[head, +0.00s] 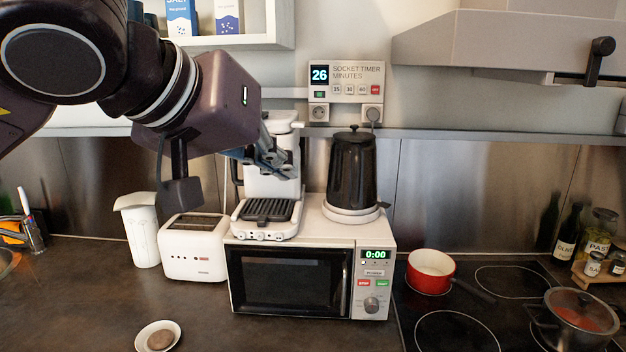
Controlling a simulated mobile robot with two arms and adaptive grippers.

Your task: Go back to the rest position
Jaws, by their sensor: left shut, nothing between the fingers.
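My left arm comes in from the upper left, and its purple wrist block hangs in front of the wall shelf. My left gripper (272,158) is raised above the counter, in front of the white coffee machine (270,184), and hides part of it. Its fingers are shut with nothing between them. I cannot tell from this view how far it is from the machine. My right gripper is not in view.
A white microwave (310,279) carries the coffee machine and a black kettle (352,172). A toaster (193,250) and white jug (139,230) stand left. A red pot (430,271) is on the hob. The range hood (490,45) overhangs right. The front left counter is mostly clear.

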